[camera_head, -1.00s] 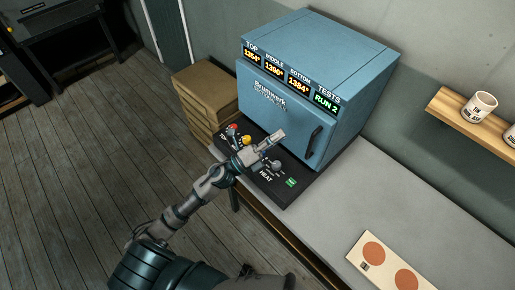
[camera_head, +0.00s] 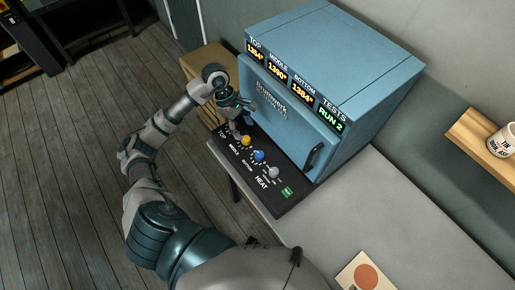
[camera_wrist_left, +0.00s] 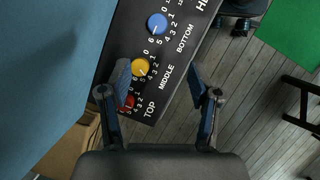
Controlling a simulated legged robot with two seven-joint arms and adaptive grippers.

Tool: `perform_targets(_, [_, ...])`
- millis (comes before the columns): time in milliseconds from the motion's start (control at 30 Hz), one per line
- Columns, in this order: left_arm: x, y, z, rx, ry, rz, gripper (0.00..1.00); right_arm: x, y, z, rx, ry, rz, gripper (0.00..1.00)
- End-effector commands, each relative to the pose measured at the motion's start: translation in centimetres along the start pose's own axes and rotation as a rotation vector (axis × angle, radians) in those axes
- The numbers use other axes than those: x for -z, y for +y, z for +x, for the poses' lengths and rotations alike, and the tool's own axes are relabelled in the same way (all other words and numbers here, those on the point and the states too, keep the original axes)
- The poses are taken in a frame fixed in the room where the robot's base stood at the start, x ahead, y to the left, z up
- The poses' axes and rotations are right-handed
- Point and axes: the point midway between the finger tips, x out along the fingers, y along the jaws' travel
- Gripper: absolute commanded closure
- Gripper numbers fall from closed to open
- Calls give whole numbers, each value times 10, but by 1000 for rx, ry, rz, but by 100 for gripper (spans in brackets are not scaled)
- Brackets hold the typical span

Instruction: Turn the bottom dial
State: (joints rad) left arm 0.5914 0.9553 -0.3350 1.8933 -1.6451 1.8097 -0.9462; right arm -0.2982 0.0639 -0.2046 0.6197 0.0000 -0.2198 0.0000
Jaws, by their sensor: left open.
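The bottom dial is the blue knob (camera_head: 259,155) on the black control panel (camera_head: 288,204) in front of the kiln; it also shows in the left wrist view (camera_wrist_left: 158,23), at the top. The yellow middle dial (camera_head: 246,140) (camera_wrist_left: 140,66) sits beside it. The red top dial (camera_wrist_left: 127,101) is partly covered by a finger in the wrist view and is hard to see in the head view. My left gripper (camera_head: 237,117) (camera_wrist_left: 160,80) is open and empty, near the top-dial end of the panel, apart from the blue dial. My right gripper is out of view.
The blue kiln (camera_head: 350,70) stands behind the panel with its door shut. A grey heat knob (camera_head: 273,172) and a green button (camera_head: 287,192) lie right of the blue dial. A shelf (camera_head: 470,130) holds a mug.

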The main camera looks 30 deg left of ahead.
Motion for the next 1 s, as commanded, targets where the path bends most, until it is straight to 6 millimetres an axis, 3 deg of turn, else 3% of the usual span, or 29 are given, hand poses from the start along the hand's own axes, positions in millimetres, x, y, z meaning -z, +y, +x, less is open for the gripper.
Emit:
perform_targets(100, [-2,2,30,8,-5,-1,37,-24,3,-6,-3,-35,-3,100])
perform_targets(200, [1,3,54,8,-8,-2,37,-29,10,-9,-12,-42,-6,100])
perform_targets(500, [6,1,117,6,-14,-3,37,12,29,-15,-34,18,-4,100])
perform_targets(700, [4,3,139,4,-12,-2,37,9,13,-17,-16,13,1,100])
perform_targets(833, [2,3,143,2,-8,-1,37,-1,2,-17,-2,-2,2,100])
perform_targets(1000, [1,3,144,2,-6,-1,37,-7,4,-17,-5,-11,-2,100])
